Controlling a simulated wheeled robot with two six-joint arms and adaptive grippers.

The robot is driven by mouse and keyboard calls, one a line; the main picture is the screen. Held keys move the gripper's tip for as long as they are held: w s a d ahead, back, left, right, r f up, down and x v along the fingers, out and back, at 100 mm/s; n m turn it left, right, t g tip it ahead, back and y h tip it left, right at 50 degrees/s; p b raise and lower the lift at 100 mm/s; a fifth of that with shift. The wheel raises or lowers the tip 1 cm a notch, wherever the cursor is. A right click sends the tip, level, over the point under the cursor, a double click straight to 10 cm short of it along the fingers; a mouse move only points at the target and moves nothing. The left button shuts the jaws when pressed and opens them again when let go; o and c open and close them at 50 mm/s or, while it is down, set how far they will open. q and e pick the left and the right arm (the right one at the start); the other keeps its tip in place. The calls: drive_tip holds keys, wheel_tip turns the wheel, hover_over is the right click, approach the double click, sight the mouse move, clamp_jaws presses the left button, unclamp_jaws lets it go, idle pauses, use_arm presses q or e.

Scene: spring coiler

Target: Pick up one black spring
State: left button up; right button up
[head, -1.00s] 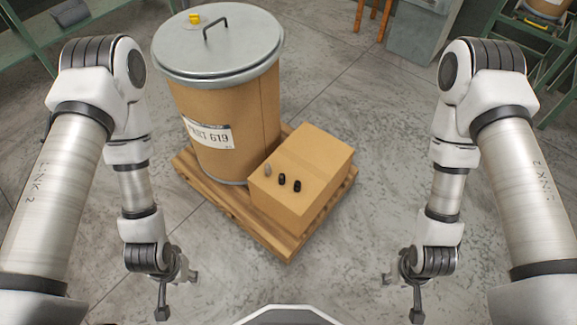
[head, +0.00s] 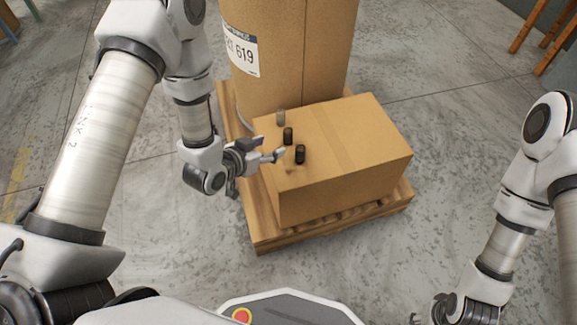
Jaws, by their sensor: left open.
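Two small upright black springs stand on the top of a cardboard box, near its left edge. The farther black spring (head: 288,136) is between a grey spring (head: 281,117) and the nearer black spring (head: 300,154). My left gripper (head: 256,172) is open and empty at the left edge of the box. One of its fingertips points at the black springs and looks close to them; I cannot tell the exact gap. My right gripper (head: 428,318) is at the bottom right, partly cut off by the frame, far from the springs.
The cardboard box (head: 350,145) sits on a wooden pallet (head: 330,225). A tall brown drum (head: 300,60) with a white label stands behind it on the pallet. Wooden legs (head: 545,40) show at the top right. The floor right of the pallet is clear.

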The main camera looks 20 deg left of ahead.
sight(285, 138)
use_arm(q)
drive_tip(key=shift+w+d+f+t+b, duration=0.1)
drive_tip(key=shift+w+f+t+b, duration=0.1)
drive_tip(key=shift+w+f+b, duration=0.3)
drive_tip(key=shift+w+d+f+t+b, duration=0.15)
drive_tip(key=shift+w+f+t, duration=0.1)
drive_tip(key=shift+f, duration=0.3)
drive_tip(key=shift+w+r+m+h+b, duration=0.15)
drive_tip(key=shift+w+m+h+b, duration=0.15)
drive_tip(key=b+x, duration=0.4)
drive_tip(key=x, duration=0.3)
drive_tip(key=shift+w+r, duration=0.1)
drive_tip(key=shift+w, duration=0.2)
drive_tip(key=shift+r, duration=0.15)
drive_tip(key=shift+c, duration=0.4)
use_arm(e)
wheel_tip(285, 138, down, 8)
drive_tip(key=shift+f, duration=0.2)
use_arm(q)
clamp_jaws()
